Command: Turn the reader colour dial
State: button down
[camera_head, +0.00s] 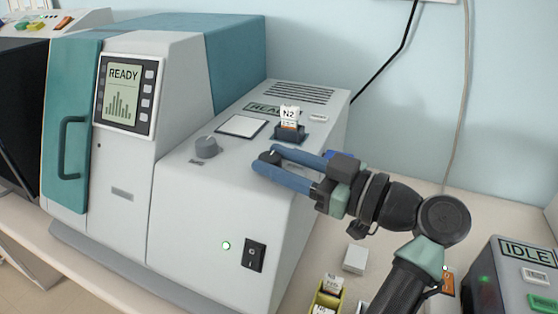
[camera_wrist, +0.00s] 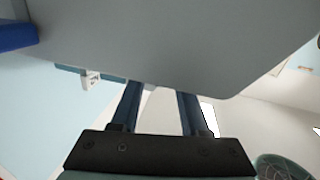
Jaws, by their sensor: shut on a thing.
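The reader (camera_head: 215,190) is a large pale grey and teal machine with a lit READY screen (camera_head: 121,90). A grey dial (camera_head: 205,147) stands free on its lower top. A darker dial (camera_head: 269,156) on the same top, near the front right, sits between my gripper's blue fingertips (camera_head: 267,157). My gripper is shut on this darker dial, reaching in from the right. No colour marking on either dial is readable. In the wrist view, the two dark fingers (camera_wrist: 158,108) run up to a grey surface that hides their tips.
A dark holder (camera_head: 289,134) with a slide marked N2 (camera_head: 290,112) stands just behind my fingers. A square pale plate (camera_head: 241,126) lies left of it. A yellow rack (camera_head: 325,298) and a white block (camera_head: 355,259) are on the bench below my arm. An IDLE device (camera_head: 515,275) is at right.

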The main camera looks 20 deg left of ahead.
jog(key=shift+c, duration=2)
grip_release()
jog(key=b+v, duration=0.2)
jog(key=v, duration=1.1)
